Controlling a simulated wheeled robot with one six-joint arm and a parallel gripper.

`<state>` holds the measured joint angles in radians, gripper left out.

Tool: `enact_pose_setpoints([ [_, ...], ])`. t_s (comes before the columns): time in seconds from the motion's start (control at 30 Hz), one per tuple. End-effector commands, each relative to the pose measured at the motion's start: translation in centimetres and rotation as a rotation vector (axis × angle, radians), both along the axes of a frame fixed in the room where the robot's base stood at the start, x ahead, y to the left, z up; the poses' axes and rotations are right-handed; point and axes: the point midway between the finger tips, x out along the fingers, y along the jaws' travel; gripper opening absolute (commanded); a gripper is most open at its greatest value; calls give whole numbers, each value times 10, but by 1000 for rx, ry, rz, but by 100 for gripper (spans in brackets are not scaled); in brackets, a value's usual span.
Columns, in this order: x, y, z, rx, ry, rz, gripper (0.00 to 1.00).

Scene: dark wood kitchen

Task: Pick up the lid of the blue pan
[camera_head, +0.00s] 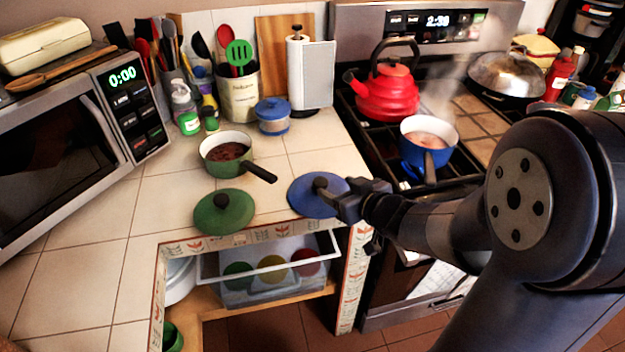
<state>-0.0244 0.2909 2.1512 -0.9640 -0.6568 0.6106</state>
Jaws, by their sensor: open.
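The blue lid (306,200) lies flat on the tiled counter near its front right corner. It has a dark knob. My gripper (330,192) is open, with its fingers at the lid's knob from the right side; the gripper partly hides the knob and the lid's right side. I cannot tell whether the fingers touch the knob. The blue pan (413,155) stands uncovered on the stove at the right, steaming, with pinkish contents and its handle toward the front.
A green lid (224,212) lies left of the blue lid. A green pan (226,150) stands behind it, handle pointing at the blue lid. A red kettle (388,95) sits on the stove.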

Motion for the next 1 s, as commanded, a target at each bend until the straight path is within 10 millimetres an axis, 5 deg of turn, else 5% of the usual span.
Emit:
enact_pose_setpoints([
  [0.7,63,52,-35,-2,1,-3,58],
  [1.0,67,54,-37,-2,0,-4,58],
])
